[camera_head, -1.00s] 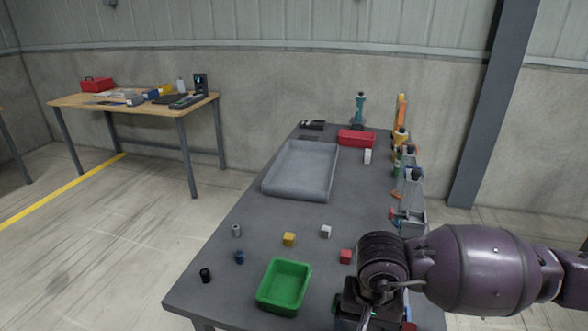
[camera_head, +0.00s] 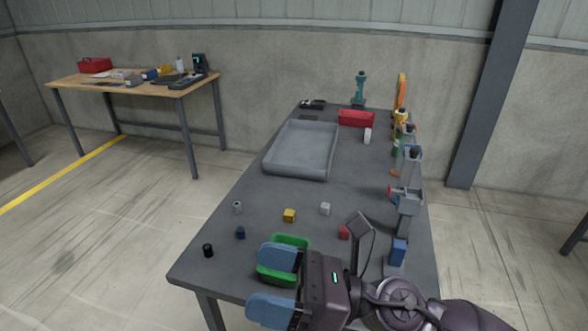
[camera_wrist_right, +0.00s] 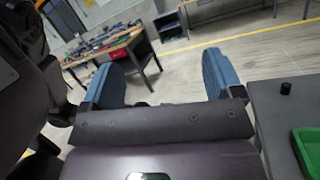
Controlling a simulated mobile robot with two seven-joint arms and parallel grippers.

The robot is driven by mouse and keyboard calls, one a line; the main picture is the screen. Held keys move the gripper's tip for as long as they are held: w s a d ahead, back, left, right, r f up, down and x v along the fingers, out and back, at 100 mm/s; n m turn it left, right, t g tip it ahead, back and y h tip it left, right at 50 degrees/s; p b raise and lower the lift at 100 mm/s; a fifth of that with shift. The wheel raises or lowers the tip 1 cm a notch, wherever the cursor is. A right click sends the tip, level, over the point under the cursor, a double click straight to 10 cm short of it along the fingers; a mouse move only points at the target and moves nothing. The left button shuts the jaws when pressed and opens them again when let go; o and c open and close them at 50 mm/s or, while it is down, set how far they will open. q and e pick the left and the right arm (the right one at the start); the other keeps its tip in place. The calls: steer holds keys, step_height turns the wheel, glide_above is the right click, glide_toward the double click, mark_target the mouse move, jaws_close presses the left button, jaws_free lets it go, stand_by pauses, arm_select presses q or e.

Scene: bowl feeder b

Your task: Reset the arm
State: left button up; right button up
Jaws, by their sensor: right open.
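My right gripper (camera_head: 272,284) reaches in from the lower right of the head view. Its two blue fingers are apart, with nothing between them. It is in front of the green bin (camera_head: 290,240) and hides part of it. In the right wrist view the open blue fingers (camera_wrist_right: 163,80) face the floor and a far workbench, with the green bin (camera_wrist_right: 308,150) at the right edge. My left gripper is not in view.
The grey table (camera_head: 250,200) holds a yellow cube (camera_head: 289,215), a white cube (camera_head: 325,209), a red cube (camera_head: 344,232), small cylinders (camera_head: 237,207) and a grey tray (camera_head: 300,150). Bottles and tools line its right edge. A wooden workbench (camera_head: 130,90) stands back left.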

steer(key=w+d+r+m+t+h, duration=0.1)
steer(key=w+d+m+t+h, duration=0.35)
steer(key=m+t, duration=0.5)
steer(key=w+d+m+t+h, duration=0.3)
steer(key=d+m+t, duration=0.3)
steer(key=m, duration=0.7)
steer(key=w+d+f+m+t+h, duration=0.1)
steer(key=d+f+m+h, duration=0.6)
steer(key=d+m+h, duration=0.35)
steer(key=s+d+f+m+g+h, duration=0.3)
steer(key=s+d+f+m+g, duration=0.1)
steer(key=f+m, duration=0.2)
steer(key=s+d+f+m+g+h, duration=0.2)
steer(key=s+d+f+m+g, duration=0.15)
steer(key=f+m, duration=0.25)
steer(key=s+d+f+m+g+y, duration=0.1)
steer(key=s+f+m+g, duration=0.25)
steer(key=s, duration=0.35)
steer(key=s+d+f+m+g, duration=0.1)
steer(key=s+f+m+g, duration=0.2)
steer(key=s, duration=0.4)
steer(key=w+f+n+t, duration=0.2)
steer(key=w+f+t, duration=0.5)
steer(key=f, duration=0.4)
steer(key=shift+w+y, duration=0.35)
steer(key=shift+y, duration=0.05)
